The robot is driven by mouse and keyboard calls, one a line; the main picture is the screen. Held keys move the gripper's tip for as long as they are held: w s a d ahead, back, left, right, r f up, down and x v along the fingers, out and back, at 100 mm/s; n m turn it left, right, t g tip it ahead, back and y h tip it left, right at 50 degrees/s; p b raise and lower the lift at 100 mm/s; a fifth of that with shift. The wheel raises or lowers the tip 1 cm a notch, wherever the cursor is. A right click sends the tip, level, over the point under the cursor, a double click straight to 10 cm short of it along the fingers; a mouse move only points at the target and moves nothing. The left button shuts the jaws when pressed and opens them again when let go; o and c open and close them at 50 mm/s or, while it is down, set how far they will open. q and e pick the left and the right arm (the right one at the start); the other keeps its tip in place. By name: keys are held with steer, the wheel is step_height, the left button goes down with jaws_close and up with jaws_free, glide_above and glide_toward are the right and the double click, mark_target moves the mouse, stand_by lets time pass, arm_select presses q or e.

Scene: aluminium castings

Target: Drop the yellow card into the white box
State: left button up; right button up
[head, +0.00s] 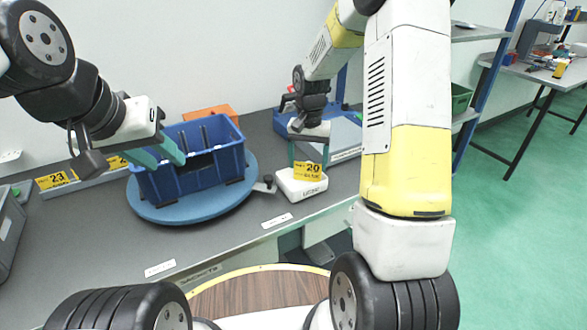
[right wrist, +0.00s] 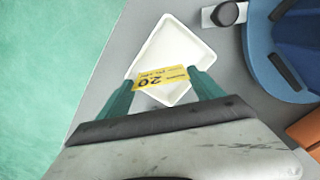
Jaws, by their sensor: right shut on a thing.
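The yellow card (head: 308,172), marked 20, is held between the teal fingertips of my right gripper (head: 308,161). The right wrist view also shows the card (right wrist: 160,77) spanning the two fingertips of this gripper (right wrist: 163,85).
A blue crate (head: 212,181) stands on a round blue turntable (head: 200,209) left of the white box. More yellow cards (head: 53,180) sit in a grey rack at the left. An orange bin (head: 212,112) is behind the crate. The table's front edge is close to the white box.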

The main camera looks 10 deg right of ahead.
steer(key=o, duration=1.4)
steer(key=shift+c, duration=0.2)
steer(key=shift+r, duration=3.85)
steer(key=shift+r, duration=0.1)
steer(key=s+r+n+t+y, duration=0.1)
steer(key=s+r+n+t, duration=0.15)
steer(key=s+r, duration=0.95)
steer(key=s+a+r+n+t+y, duration=0.1)
steer(key=s+a+n+t, duration=0.1)
steer(key=s, duration=1)
steer(key=shift+r+t, duration=0.3)
steer(key=shift+t, duration=0.55)
